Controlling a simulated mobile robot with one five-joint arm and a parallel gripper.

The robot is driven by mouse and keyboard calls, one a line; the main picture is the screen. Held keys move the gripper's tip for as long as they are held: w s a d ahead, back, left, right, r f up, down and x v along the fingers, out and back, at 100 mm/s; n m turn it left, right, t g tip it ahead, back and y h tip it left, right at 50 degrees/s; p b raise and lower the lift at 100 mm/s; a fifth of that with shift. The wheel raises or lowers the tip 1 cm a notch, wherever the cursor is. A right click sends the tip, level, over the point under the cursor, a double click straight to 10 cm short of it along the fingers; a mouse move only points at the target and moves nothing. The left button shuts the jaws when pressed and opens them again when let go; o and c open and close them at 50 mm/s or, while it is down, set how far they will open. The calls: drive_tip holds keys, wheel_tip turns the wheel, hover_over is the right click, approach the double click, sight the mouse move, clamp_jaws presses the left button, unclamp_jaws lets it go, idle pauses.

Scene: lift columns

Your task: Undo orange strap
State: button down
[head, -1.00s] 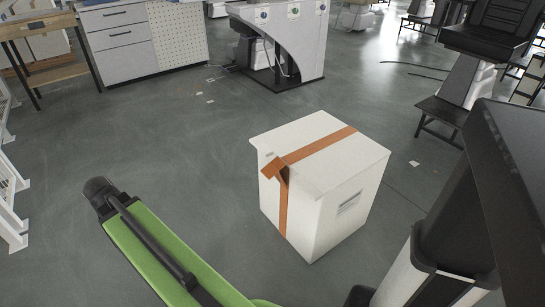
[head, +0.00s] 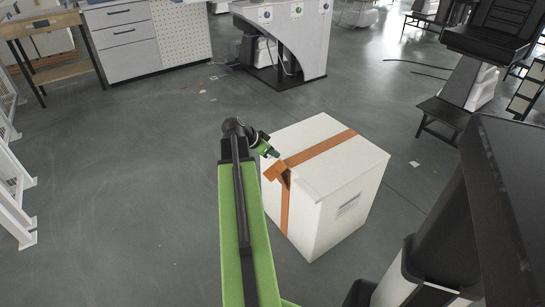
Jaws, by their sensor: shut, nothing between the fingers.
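A white box (head: 337,218) stands on the floor, right of the middle in the head view. An orange strap (head: 325,147) runs across its top and down its near left face. A loose orange end (head: 276,172) sticks out at the box's top left edge. My gripper (head: 274,153) is at the end of my green arm, just above and left of this loose end. It is shut and empty. Whether its tip touches the box or strap I cannot tell.
A grey cabinet with drawers (head: 128,42) and a wooden bench (head: 45,45) stand at the back left. A grey curved workstation (head: 295,45) stands behind the box. White railings (head: 14,190) line the left edge. The floor left of the box is clear.

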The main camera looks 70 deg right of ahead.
drive_tip(key=b+x, duration=0.2)
drive_tip(key=x, duration=0.2)
drive_tip(key=b+x, duration=0.3)
drive_tip(key=x, duration=0.1)
drive_tip(key=shift+w+a+f, duration=0.1)
drive_tip(key=shift+w+f, duration=0.05)
drive_tip(key=shift+f, duration=0.15)
drive_tip(key=a, duration=0.1)
drive_tip(key=w, duration=0.1)
drive_tip(key=a+b, duration=0.1)
drive_tip(key=shift+w+a+f, duration=0.2)
drive_tip(key=shift+w+a, duration=0.05)
drive_tip(key=shift+a, duration=0.15)
drive_tip(key=shift+w+a, duration=0.25)
drive_tip(key=shift+a, duration=0.05)
